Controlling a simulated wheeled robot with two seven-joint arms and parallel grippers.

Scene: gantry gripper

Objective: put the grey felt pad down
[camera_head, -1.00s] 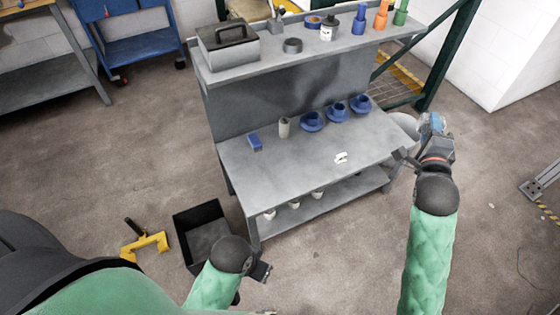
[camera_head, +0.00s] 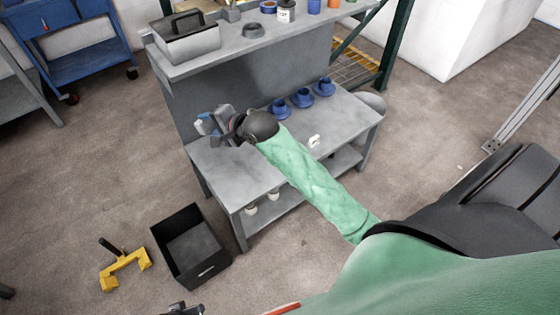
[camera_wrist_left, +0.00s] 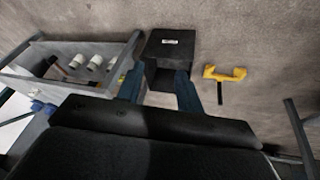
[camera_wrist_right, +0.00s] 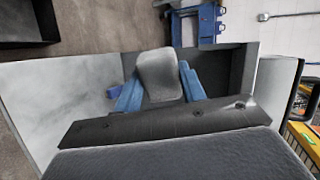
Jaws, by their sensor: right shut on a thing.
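My right gripper (camera_head: 212,125) is above the left part of the grey workbench top (camera_head: 230,170). It is shut on the grey felt pad (camera_wrist_right: 161,76), which sticks out between the blue fingers in the right wrist view. In the head view the pad is hard to make out beside the gripper. My left gripper (camera_wrist_left: 159,88) is open and empty, pointing down past the bench toward the floor. Only a small part of it shows at the bottom edge of the head view.
A blue block (camera_wrist_right: 113,91) lies near the right gripper. A raised shelf (camera_head: 240,47) runs behind. A black bin (camera_head: 215,270) and a yellow tool (camera_head: 125,268) are on the floor.

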